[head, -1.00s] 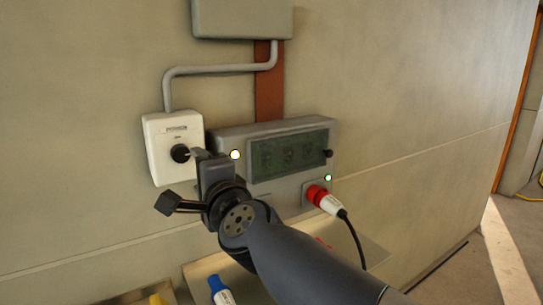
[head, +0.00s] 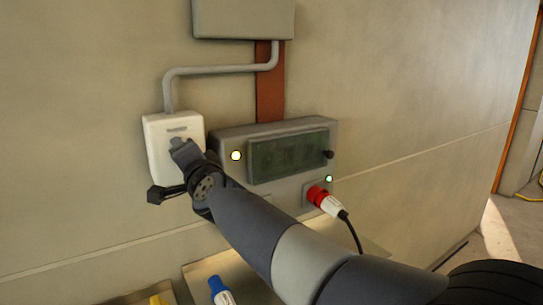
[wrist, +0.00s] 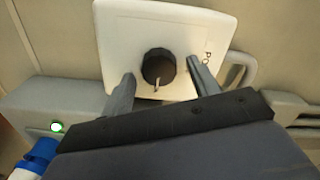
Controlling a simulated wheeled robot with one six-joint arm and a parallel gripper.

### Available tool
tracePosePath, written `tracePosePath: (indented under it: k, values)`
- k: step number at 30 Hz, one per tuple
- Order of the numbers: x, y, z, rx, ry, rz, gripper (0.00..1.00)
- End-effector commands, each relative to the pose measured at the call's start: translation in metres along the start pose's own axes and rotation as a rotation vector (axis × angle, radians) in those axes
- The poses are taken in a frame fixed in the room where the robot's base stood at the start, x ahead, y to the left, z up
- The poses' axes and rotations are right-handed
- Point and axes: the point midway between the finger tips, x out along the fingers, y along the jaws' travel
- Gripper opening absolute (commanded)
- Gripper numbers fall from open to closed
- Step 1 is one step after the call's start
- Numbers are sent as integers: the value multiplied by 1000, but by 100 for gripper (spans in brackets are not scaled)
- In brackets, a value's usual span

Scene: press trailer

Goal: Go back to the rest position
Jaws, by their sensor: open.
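My gripper (head: 180,147) is in front of the white switch box (head: 157,165) on the wall and hides its black knob in the head view. In the wrist view my gripper (wrist: 158,90) is open, with one finger on each side of the black knob (wrist: 158,66) and a gap to each. The knob has a pale pointer mark at its edge. The white switch box (wrist: 185,22) fills the upper middle of the wrist view. I cannot tell how far the fingertips are from the box face.
A grey panel (head: 225,143) with a dark display (head: 288,155) and lit lamps is right of the box. A red-and-white plug (head: 323,200) with a black cable sits in it. A blue plug (head: 220,290) is below. A grey box (head: 242,18) and conduit (head: 220,69) are above.

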Motion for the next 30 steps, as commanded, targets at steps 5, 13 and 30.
tracePosePath:
  k: [5, 13, 30]
  values:
    - [0, -2, 0, -212, 0, 1, 58]
    - [0, -3, 0, -519, -1, 1, 58]
    - [0, -4, 2, -1064, -1, 0, 58]
